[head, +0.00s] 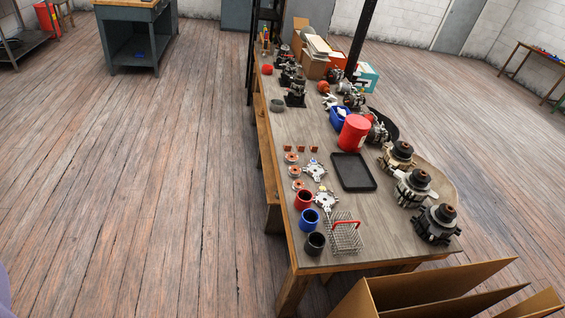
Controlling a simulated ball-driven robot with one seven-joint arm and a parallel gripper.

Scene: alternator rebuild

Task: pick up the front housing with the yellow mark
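Two silver front housings lie flat on the long workbench (340,262), near its left edge. The nearer housing (326,201) seems to carry a small yellowish mark at its top, but it is too small to be sure. The farther housing (315,172) seems to have a small bluish mark at its top. The nearer one lies between a red cup and a black tray. My gripper is not in view.
A red cup (304,200), blue cup (309,220), black cup (315,243) and wire basket (345,235) crowd the near housing. A black tray (353,172) and several alternators (436,224) stand right. Cardboard (420,287) lies in front. The floor (150,210) left is clear.

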